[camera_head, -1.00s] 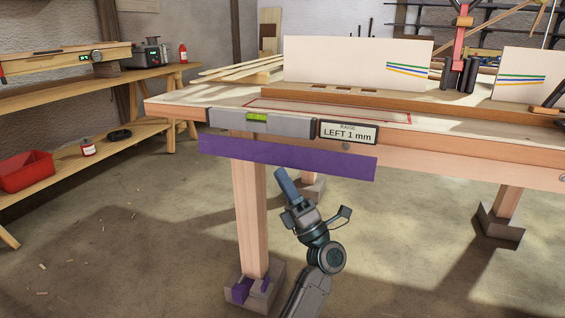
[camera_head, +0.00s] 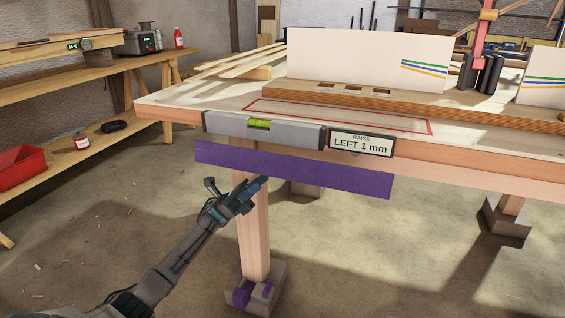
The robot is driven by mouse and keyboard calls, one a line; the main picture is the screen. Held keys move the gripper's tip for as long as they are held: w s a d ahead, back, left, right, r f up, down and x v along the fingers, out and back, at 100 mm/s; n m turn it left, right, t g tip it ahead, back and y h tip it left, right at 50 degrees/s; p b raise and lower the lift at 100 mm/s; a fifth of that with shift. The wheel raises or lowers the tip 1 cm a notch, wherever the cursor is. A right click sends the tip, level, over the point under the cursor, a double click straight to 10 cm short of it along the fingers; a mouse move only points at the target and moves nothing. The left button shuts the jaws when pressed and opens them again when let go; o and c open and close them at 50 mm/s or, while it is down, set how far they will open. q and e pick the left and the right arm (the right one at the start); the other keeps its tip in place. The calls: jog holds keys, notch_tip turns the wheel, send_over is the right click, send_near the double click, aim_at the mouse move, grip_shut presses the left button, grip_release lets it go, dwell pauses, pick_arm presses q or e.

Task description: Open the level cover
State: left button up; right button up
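A grey spirit level (camera_head: 290,134) with a green vial (camera_head: 258,125) sits along the front edge of the workbench. A long purple panel (camera_head: 330,186), which looks like the level cover, hangs just below it on the bench front, leaving the vial in plain sight. My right gripper is not in view.
The front bench leg (camera_head: 253,235) stands right behind my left gripper, on a block with purple pieces. A red-outlined area (camera_head: 340,111) and a slotted wooden strip (camera_head: 410,101) lie on the bench top. The floor at left is mostly clear.

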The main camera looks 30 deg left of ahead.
aim_at(283, 166)
pick_arm(q)
jog(key=x, duration=1)
jog(key=shift+d+r, duration=0.2)
jog(key=shift+d, duration=0.05)
grip_shut()
